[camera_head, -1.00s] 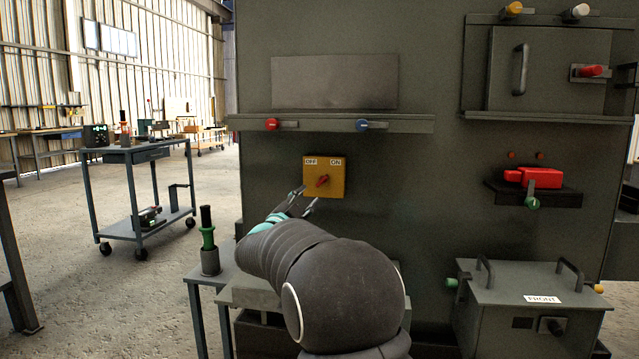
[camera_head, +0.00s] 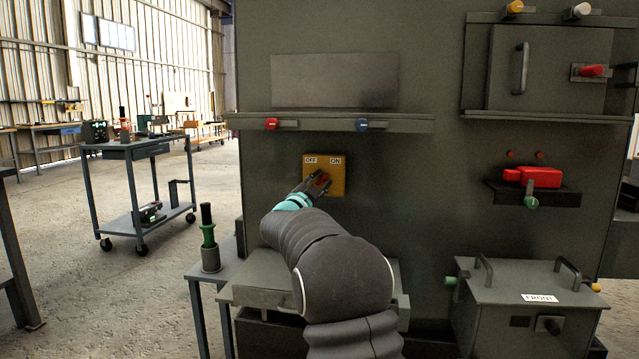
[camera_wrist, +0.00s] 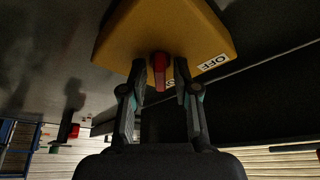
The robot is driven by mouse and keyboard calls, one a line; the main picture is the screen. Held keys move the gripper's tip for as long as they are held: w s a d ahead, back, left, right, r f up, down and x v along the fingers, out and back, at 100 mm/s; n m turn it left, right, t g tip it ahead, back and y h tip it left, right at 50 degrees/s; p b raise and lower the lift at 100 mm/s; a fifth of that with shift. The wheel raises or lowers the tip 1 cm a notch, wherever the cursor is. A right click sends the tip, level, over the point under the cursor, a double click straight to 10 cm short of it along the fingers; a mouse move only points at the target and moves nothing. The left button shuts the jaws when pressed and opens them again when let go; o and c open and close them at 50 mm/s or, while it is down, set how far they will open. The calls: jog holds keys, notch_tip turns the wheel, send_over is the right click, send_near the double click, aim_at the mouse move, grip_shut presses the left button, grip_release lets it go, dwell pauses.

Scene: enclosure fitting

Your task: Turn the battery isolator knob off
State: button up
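The yellow isolator plate (camera_head: 338,163) is on the grey cabinet face, with OFF at its upper left and ON at its upper right. My gripper (camera_head: 318,181) is at the plate's middle and hides most of the red knob in the head view. In the wrist view, the red knob (camera_wrist: 159,68) stands between the two fingers of my gripper (camera_wrist: 160,78). Narrow gaps show on both sides of the knob, so the fingers look open around it. The OFF label (camera_wrist: 213,62) shows there too. The knob's exact angle is hard to tell.
A red handle (camera_head: 540,177) is on a shelf to the right. A green-and-black tool (camera_head: 208,238) stands at lower left. A box marked FRONT (camera_head: 500,283) is at lower right.

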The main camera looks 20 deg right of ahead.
grip_shut()
jog(key=shift+n, duration=0.5)
jog(key=n+t+b, duration=0.1)
jog(key=n+t, duration=0.1)
jog(key=n, duration=0.1)
jog(key=shift+f+n+y+b, duration=0.1)
jog(key=shift+n+y+b, duration=0.2)
jog(key=shift+n+b, duration=0.1)
jog(key=n+t+y+b, duration=0.1)
jog(key=n+y, duration=0.2)
jog(key=n, duration=0.3)
jog(key=n+t+y+b, duration=0.2)
jog(key=n+y, duration=0.1)
jog(key=n, duration=0.4)
jog(key=n+t+y+b, duration=0.1)
jog(key=n+y+b, duration=0.1)
jog(key=n, duration=0.5)
jog(key=shift+s+d+r+t+y, duration=0.2)
jog(key=shift+d+t+y, duration=0.1)
jog(key=shift+y, duration=0.2)
jog(key=shift+n, duration=0.5)
